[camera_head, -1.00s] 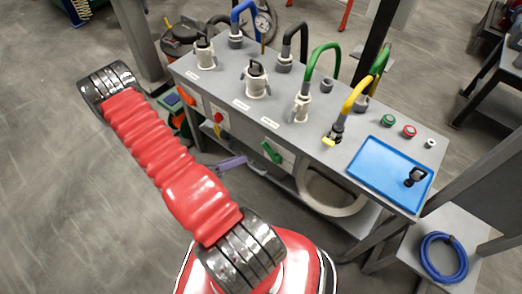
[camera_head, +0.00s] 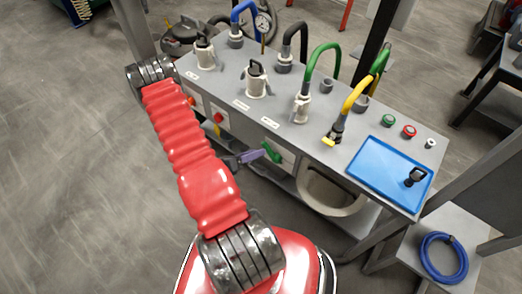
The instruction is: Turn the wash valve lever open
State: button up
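A green lever (camera_head: 271,152) sits on the front panel of the grey bench, slanting down to the right. It looks like the wash valve lever, but the panel labels are too small to read. My gripper (camera_head: 257,155), purple at its end, is just left of the green lever. Its tip appears close to the lever's left side; I cannot tell whether they touch. The fingers are too small to tell open or shut. My red arm hides part of the gripper's wrist.
The grey bench (camera_head: 215,85) carries hose couplings with blue, black, green and yellow hoses. A red knob (camera_head: 218,117) is on the front panel left of the lever. A blue tray (camera_head: 375,172) lies at the bench's right end. A pale round basin (camera_head: 333,193) hangs below.

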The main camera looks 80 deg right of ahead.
aim_at(272, 152)
jog(key=x, duration=0.4)
jog(key=shift+s+d+f, duration=0.1)
jog(key=shift+s+d, duration=0.1)
jog(key=shift+d, duration=0.1)
jog(key=shift+c, duration=0.4)
grip_shut()
dwell(0.3)
